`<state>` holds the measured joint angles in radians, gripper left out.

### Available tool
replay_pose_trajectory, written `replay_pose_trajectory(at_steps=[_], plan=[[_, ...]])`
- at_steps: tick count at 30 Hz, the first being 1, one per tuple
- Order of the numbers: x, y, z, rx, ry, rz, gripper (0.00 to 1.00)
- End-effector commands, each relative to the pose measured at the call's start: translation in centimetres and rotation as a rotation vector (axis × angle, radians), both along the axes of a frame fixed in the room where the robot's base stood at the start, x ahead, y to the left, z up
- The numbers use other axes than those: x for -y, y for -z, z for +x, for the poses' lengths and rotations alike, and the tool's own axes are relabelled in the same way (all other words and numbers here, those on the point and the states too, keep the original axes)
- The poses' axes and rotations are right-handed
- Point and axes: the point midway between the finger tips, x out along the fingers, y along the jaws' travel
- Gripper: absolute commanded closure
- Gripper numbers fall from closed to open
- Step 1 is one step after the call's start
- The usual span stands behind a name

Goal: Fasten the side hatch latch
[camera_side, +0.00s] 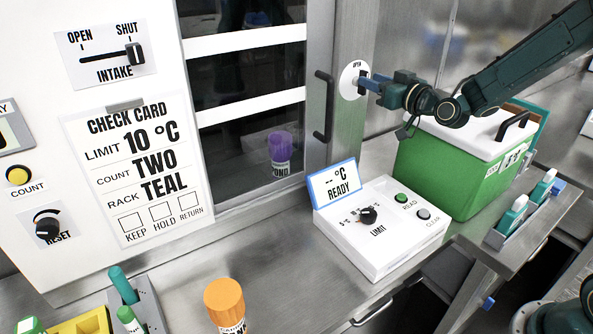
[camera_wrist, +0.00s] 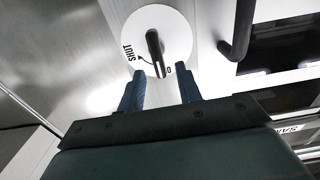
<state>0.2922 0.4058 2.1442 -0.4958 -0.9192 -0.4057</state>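The side hatch latch is a white round plate (camera_side: 348,76) on the metal panel, marked OPEN at its top in the side view. The plate also fills the top middle of the wrist view (camera_wrist: 176,24), with SHUT at its left and part of another label by the lever's end. Its black lever (camera_wrist: 153,46) points toward that partly hidden label, away from SHUT. My gripper (camera_wrist: 160,77) is open, with blue fingers on either side of the lever's end and visible gaps. In the side view my gripper (camera_side: 363,82) is at the plate and hides the lever.
A black door handle (camera_side: 323,106) is left of the latch; it also shows in the wrist view (camera_wrist: 238,30). Below my arm stands a green cooler box (camera_side: 440,168) with a white lid. A white control box (camera_side: 385,228) sits on the bench in front.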

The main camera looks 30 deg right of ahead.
Motion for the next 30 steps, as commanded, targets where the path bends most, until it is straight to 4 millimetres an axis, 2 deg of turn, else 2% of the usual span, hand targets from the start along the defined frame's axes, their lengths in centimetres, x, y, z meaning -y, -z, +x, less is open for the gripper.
replay_pose_trajectory(at_steps=[7, 19, 20, 24, 25, 30], plan=[[0.0, 0.0, 1.9, -0.001, -0.001, -0.001, 0.65], [0.0, 0.0, 2.3, -0.001, 0.000, 0.000, 0.65], [0.0, 0.0, 2.3, -0.001, 0.000, 0.000, 0.69], [0.0, 0.0, 2.3, -0.001, 0.000, 0.000, 0.97], [0.0, 0.0, 2.3, -0.001, 0.000, 0.000, 1.00], [0.0, 0.0, 2.3, -0.001, 0.000, 0.001, 1.00]])
